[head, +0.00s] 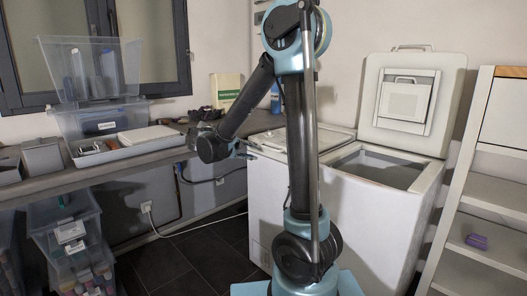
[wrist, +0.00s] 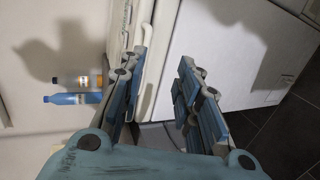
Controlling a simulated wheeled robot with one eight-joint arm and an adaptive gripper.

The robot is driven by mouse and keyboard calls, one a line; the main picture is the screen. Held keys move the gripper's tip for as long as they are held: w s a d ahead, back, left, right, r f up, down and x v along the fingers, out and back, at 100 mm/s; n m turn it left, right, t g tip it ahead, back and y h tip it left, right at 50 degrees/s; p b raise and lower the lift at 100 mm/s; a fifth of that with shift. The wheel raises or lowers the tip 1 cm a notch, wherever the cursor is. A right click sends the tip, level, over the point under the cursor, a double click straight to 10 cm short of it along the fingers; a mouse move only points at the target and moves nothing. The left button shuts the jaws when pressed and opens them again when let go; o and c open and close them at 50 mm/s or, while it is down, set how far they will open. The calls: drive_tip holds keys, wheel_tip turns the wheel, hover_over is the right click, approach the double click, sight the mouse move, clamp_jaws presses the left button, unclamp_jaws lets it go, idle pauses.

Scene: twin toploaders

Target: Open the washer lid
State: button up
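Two white toploaders stand side by side in the head view. The left toploader (head: 262,200) has its lid (head: 285,137) down. The right toploader (head: 375,215) has its lid (head: 415,100) raised against the wall, with its tub open. No label shows which one is the washer. My gripper (head: 240,151) is at the left toploader's front left corner, near lid height. In the wrist view my gripper (wrist: 160,95) is open, its fingers on either side of a pale strip (wrist: 157,60) at the lid's front edge. I cannot tell whether they touch it.
A counter (head: 150,157) along the left wall holds clear bins (head: 100,120) and grey boxes (head: 42,155). Bottles (wrist: 75,98) stand behind the left toploader's lid. Shelves (head: 485,200) stand at right. Dark floor (head: 190,260) lies open at left front, crossed by a white cable.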

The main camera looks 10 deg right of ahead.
drive_tip(key=w+a+t+h, duration=0.1)
drive_tip(key=w+a+t, duration=0.15)
drive_tip(key=a, duration=0.35)
drive_tip(key=x, duration=1.7)
drive_tip(key=shift+d+n+g, duration=0.25)
drive_tip(key=shift+n+g, duration=0.05)
drive_tip(key=shift+g, duration=0.05)
drive_tip(key=shift+s+f, duration=0.1)
clamp_jaws()
